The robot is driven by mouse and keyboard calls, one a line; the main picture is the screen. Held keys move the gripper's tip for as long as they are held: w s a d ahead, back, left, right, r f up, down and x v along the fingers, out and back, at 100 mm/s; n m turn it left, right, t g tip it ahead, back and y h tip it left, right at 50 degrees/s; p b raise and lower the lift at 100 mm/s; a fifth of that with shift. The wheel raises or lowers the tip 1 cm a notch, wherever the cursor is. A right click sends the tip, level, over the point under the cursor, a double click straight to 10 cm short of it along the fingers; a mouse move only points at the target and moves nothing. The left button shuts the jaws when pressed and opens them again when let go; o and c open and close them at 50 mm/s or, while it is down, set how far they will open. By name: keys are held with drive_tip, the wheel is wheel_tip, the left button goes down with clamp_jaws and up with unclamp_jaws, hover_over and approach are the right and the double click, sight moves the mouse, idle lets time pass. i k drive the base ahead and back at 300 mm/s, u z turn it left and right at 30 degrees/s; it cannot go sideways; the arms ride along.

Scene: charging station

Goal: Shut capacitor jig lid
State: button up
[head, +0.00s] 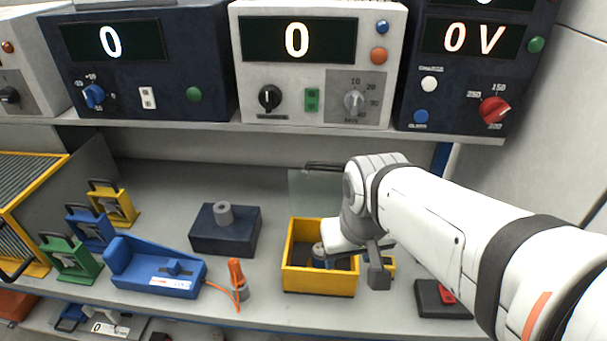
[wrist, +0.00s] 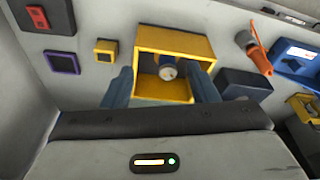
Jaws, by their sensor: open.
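The capacitor jig is an open yellow box (head: 320,286) on the bench, also in the wrist view (wrist: 173,42). Its clear lid (head: 312,190) stands raised at the back, with a dark handle (head: 326,167) along its top edge. A round capacitor with a pale top (wrist: 168,70) sits inside the box; my arm partly covers it in the head view. My gripper (head: 352,262) is over the right part of the box, in front of the lid. In the wrist view its two dark fingers (wrist: 162,88) are spread apart with nothing between them held. I cannot make out the lid there.
A dark block with a grey cylinder (head: 225,230) stands left of the jig. An orange-handled tool (head: 237,275) and a blue fixture (head: 155,268) are further left. A black box with a red switch (head: 440,300) is at right. The instrument shelf (head: 280,128) overhangs the back.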

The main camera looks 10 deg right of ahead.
sight(309, 164)
drive_tip(key=u, duration=0.5)
drive_tip(key=k, duration=0.85)
drive_tip(key=z, duration=0.4)
